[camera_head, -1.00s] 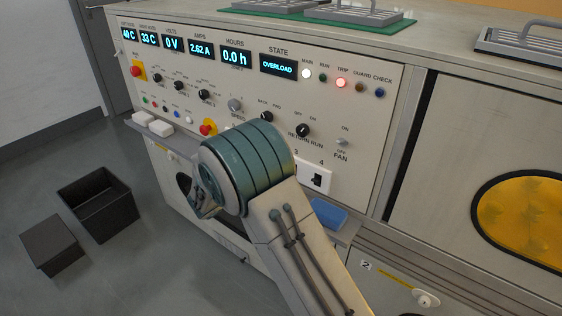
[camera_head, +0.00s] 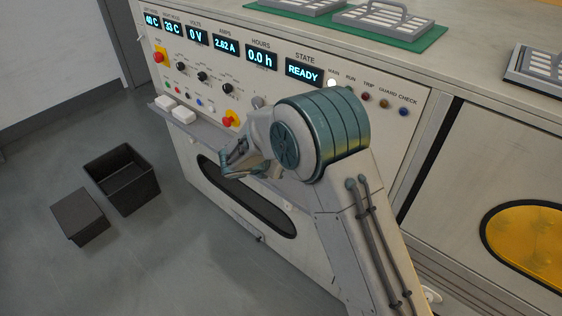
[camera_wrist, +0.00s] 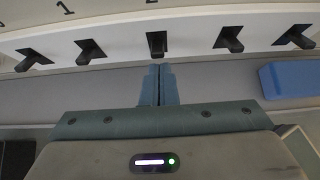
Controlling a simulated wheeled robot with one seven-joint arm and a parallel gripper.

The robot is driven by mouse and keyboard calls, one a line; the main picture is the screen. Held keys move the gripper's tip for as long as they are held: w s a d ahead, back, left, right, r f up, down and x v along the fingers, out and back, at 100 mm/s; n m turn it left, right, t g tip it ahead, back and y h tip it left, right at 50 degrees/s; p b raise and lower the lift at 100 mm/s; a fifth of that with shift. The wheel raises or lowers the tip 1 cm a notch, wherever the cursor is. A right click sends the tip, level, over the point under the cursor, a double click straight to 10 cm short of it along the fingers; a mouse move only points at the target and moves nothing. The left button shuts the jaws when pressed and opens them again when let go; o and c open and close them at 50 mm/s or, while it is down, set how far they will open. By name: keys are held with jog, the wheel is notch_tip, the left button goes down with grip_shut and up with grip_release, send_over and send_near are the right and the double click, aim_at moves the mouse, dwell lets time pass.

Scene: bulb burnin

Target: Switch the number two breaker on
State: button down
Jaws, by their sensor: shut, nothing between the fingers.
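A row of several black breaker levers on a white strip crosses the wrist view. A "1" is printed above the strip towards the left. A mark above the middle lever (camera_wrist: 157,43) is cut off by the top edge, so I cannot read it as a two. The levers look alike, all jutting towards the camera. My gripper (camera_wrist: 160,85) is shut and empty, its fingertips just below the middle lever; contact is unclear. In the head view my gripper (camera_head: 238,160) is low in front of the panel, and my arm hides the breakers. The state display (camera_head: 303,72) reads READY.
A blue block (camera_wrist: 290,78) lies on the shelf right of the gripper. White blocks (camera_head: 183,114) sit on the shelf's left end. A red knob (camera_head: 229,118) is on the panel above the gripper. A black bin (camera_head: 122,180) stands on the floor at left.

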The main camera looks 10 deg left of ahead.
jog(key=shift+r, duration=0.55)
jog(key=shift+r+p, duration=0.15)
jog(key=shift+p, duration=0.15)
jog(key=w+r+p+v, duration=0.1)
jog(key=p+v, duration=0.4)
jog(key=v, duration=0.4)
jog(key=shift+s+d+r, duration=0.2)
jog(key=shift+r, duration=0.1)
jog(key=shift+a, duration=0.15)
